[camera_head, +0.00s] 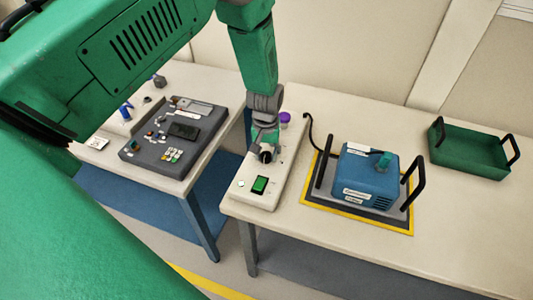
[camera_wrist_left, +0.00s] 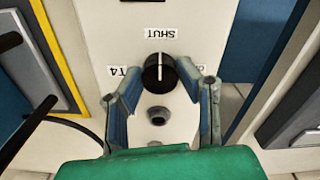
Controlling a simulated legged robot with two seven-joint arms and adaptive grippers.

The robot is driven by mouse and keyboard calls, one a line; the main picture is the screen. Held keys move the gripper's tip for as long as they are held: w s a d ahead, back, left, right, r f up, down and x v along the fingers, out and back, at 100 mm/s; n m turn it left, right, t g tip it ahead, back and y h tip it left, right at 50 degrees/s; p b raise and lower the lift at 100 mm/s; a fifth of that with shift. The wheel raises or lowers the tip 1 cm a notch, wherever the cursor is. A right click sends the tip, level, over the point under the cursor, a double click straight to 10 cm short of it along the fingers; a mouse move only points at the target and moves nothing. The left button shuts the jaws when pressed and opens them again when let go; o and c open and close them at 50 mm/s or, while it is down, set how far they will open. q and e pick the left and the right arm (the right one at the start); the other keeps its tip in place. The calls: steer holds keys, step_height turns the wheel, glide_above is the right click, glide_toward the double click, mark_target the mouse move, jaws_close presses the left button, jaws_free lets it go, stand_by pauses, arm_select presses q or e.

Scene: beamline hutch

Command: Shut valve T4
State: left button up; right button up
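A black round knob (camera_wrist_left: 159,72) with a white line stands on a pale panel (camera_head: 252,196). In the left wrist view a SHUT label (camera_wrist_left: 161,32) is above the knob and a T4 label (camera_wrist_left: 124,72) is at its left; another label at its right is partly hidden. The white line runs up and down, in line with SHUT. My left gripper (camera_wrist_left: 160,88) is open, its fingers on either side of the knob with gaps visible. In the head view my left gripper (camera_head: 264,141) is over the panel. My right gripper is out of view.
The panel also has a green switch (camera_head: 260,185) and a purple knob (camera_head: 285,118). A blue pump-like box (camera_head: 365,180) with black handles stands at right, a green tray (camera_head: 470,150) farther right. A dark control console (camera_head: 175,135) is on the left table.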

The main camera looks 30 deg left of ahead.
mark_target(266, 154)
arm_select(q)
steer(key=shift+o, duration=1.1)
steer(key=shift+r, duration=0.15)
step_height(266, 154, up, 12)
steer(key=shift+f, duration=0.25)
steer(key=shift+w, duration=0.1)
